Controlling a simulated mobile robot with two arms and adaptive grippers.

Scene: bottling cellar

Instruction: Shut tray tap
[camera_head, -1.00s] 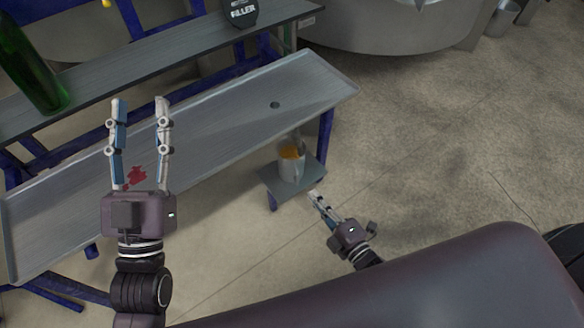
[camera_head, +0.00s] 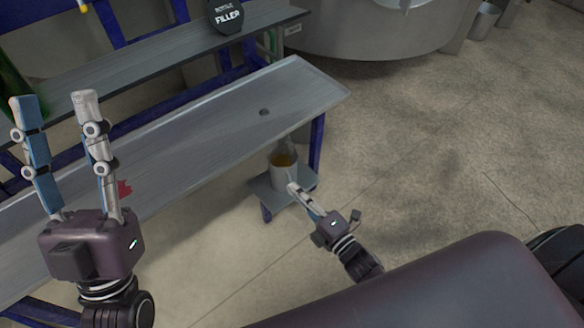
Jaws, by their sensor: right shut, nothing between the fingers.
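The metal drip tray (camera_head: 215,125) runs diagonally across the view, with a dark drain hole (camera_head: 264,112) near its right end and a red stain (camera_head: 124,189) on its surface. A tray tap cannot be made out. A pale mug (camera_head: 284,172) with orange-brown contents stands on a small shelf (camera_head: 263,193) below the tray's right end. My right gripper (camera_head: 292,188) is shut and empty, its tips at the mug's lower front; I cannot tell whether they touch. My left gripper (camera_head: 52,100) is open and empty above the tray's left part.
A steel vat (camera_head: 370,30) stands behind. The concrete floor (camera_head: 430,140) at right is clear.

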